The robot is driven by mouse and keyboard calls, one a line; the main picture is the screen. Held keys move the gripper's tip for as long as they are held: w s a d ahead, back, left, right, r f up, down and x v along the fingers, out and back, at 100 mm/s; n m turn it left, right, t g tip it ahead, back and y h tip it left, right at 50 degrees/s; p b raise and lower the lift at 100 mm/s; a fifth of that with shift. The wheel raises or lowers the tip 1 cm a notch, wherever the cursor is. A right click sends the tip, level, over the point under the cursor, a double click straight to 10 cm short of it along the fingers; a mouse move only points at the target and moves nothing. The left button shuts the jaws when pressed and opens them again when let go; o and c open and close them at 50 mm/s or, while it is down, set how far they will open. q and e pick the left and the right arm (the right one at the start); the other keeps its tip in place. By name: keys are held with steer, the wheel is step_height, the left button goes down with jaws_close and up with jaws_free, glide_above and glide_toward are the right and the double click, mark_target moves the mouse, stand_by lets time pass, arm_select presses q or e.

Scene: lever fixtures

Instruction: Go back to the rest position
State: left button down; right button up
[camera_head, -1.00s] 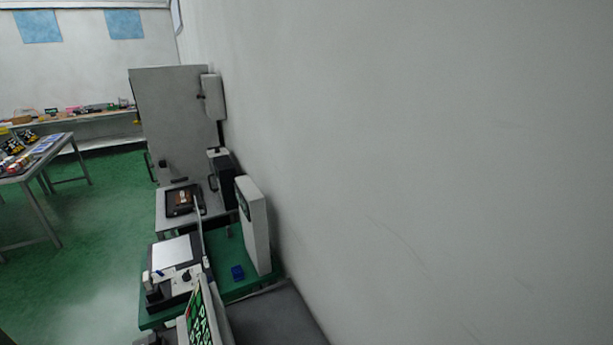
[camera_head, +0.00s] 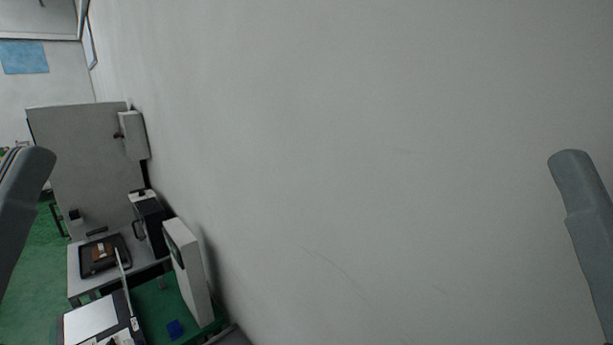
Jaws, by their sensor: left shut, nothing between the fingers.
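A grey rounded part of my left arm (camera_head: 22,205) comes in at the left edge. A matching grey part of my right arm (camera_head: 583,220) comes in at the right edge. Both arm parts are raised in front of the camera, wide apart. I cannot make out fingers or jaws on either side. No object shows in contact with either arm.
A plain grey wall (camera_head: 360,150) fills the middle and right. At lower left stand a grey cabinet (camera_head: 80,155), a table with a black tray (camera_head: 88,268), a white upright panel (camera_head: 192,275) and a small blue block (camera_head: 175,328). Green floor shows at far left.

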arm_select(q)
step_height(320, 180, up, 19)
steer(key=m+p, duration=0.1)
steer(key=p, duration=1.8)
steer(key=shift+s+a, duration=0.15)
steer(key=shift+s, duration=0.2)
arm_select(e)
step_height(320, 180, up, 19)
